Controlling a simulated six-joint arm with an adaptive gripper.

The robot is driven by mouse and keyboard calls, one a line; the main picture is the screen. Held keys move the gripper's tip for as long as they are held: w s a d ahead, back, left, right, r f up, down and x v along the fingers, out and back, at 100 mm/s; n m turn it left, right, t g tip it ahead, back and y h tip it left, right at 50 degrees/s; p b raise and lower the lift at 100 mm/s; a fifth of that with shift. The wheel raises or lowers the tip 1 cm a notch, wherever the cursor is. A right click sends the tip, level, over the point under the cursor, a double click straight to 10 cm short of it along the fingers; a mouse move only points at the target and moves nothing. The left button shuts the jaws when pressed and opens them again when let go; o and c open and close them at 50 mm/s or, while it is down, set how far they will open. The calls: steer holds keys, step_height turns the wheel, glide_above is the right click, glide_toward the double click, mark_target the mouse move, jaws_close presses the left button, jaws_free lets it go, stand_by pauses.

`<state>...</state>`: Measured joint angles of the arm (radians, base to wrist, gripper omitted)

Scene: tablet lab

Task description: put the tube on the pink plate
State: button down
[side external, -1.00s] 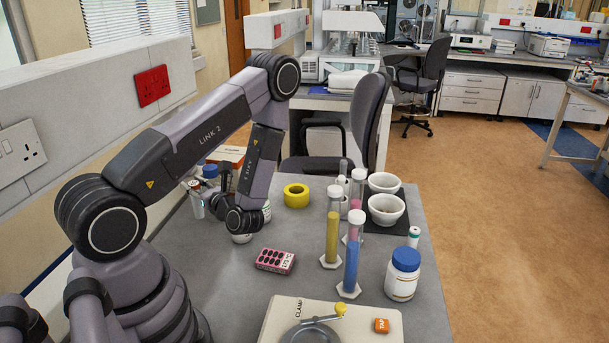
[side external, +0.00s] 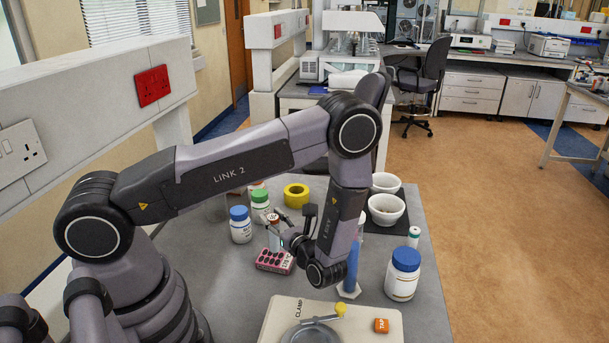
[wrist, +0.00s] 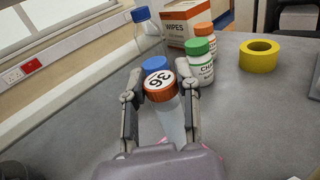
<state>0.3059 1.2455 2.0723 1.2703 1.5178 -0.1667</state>
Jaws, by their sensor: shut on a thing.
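My gripper (side external: 284,228) is shut on a clear tube with an orange cap. The tube (side external: 274,241) stands roughly upright between the fingers, close to the pink plate in the side view. In the wrist view, the tube (wrist: 171,118) is between the two fingers of my gripper (wrist: 160,84), and its cap reads 36. The pink plate (side external: 268,264) is a small block with dark round wells, lying on the grey bench below my gripper. Only slivers of pink show low in the wrist view. Whether the tube touches the plate I cannot tell.
A blue-capped bottle (side external: 241,230) and a green-capped bottle (side external: 260,202) stand left and behind. Yellow tape (side external: 296,194) lies behind. A cream clamp board (side external: 277,318) is in front. A larger blue-capped bottle (side external: 403,276) stands right. My arm hides most of the tall cylinders.

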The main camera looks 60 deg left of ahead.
mark_target(274, 234)
steer(key=shift+f, duration=1.25)
steer(key=c, duration=0.8)
jaws_free()
steer(key=shift+f, duration=0.15)
